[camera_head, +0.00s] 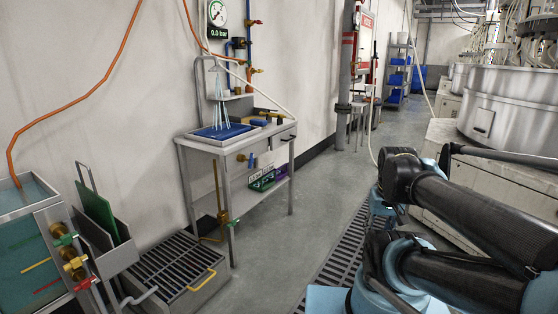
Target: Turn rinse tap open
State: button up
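No label marks the rinse tap, so I cannot tell which valve it is. Brass valves with red handles (254,70) sit on the blue wall pipe beside a round gauge (218,13) that reads 0.0 bar. A brass fitting with a blue handle (249,160) is under the bench top, and a brass valve (223,217) is on a pipe by the front leg. On the tank at lower left are brass valves with a green handle (66,240), a yellow handle (75,263) and a red handle (86,283). My arm is at right; my gripper is not visible.
A metal bench (213,144) with a blue tray (222,131) stands against the wall. Pale strands hang over the tray. A slatted step (172,265) is in front. Large steel machines (508,103) stand at right. Open floor (290,230) runs between bench and floor grate.

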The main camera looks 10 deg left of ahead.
aim_at(251, 159)
jog(key=z, duration=2.3)
jog(key=k, duration=1.35)
jog(key=u, duration=2.15)
jog(key=i, duration=0.9)
jog(key=u, duration=0.05)
